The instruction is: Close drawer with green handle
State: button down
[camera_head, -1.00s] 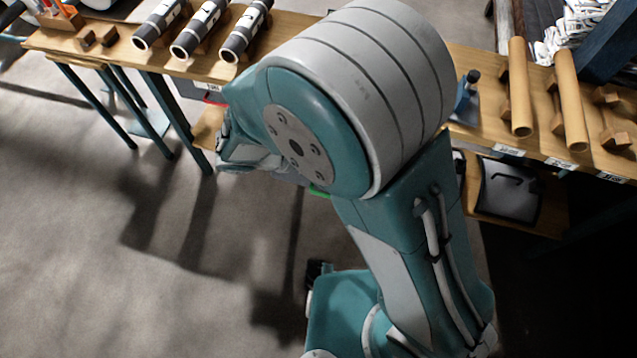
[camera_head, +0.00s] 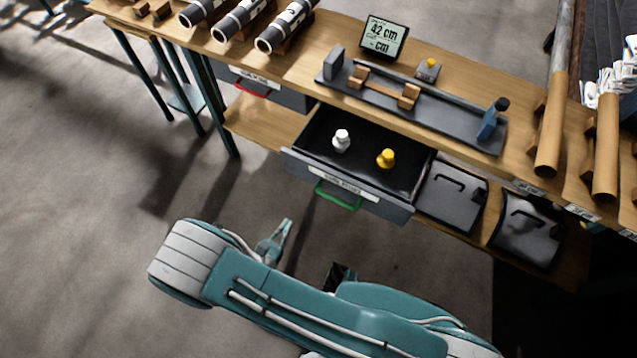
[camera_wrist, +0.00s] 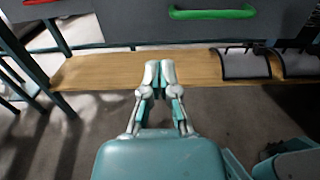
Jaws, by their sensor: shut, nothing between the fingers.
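The drawer with the green handle (camera_head: 345,205) is pulled open from under the workbench in the head view. A white bottle-like piece (camera_head: 341,140) and a yellow one (camera_head: 386,158) stand inside it. The green handle (camera_head: 337,196) sits low on its front face; it also shows at the top of the wrist view (camera_wrist: 212,13). My gripper (camera_head: 286,228) is in front of the drawer and to the left of the handle, apart from it. In the wrist view my gripper (camera_wrist: 159,68) is shut and empty, below the handle, with the lower shelf behind it.
A drawer with a red handle (camera_head: 252,88) is to the left. The bench top (camera_head: 300,70) carries a measuring rig, a display (camera_head: 385,38) and rolls. Dark cases (camera_head: 452,195) lie on the lower shelf at right. The floor (camera_head: 90,230) at left is clear.

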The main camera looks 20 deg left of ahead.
aim_at(315, 178)
jog(key=w, duration=0.8)
jog(key=w+d, duration=0.1)
jog(key=w, duration=0.3)
jog(key=shift+w, duration=0.35)
jog(key=shift+w+a, duration=0.2)
jog(key=shift+w, duration=0.45)
jog(key=shift+d, duration=0.15)
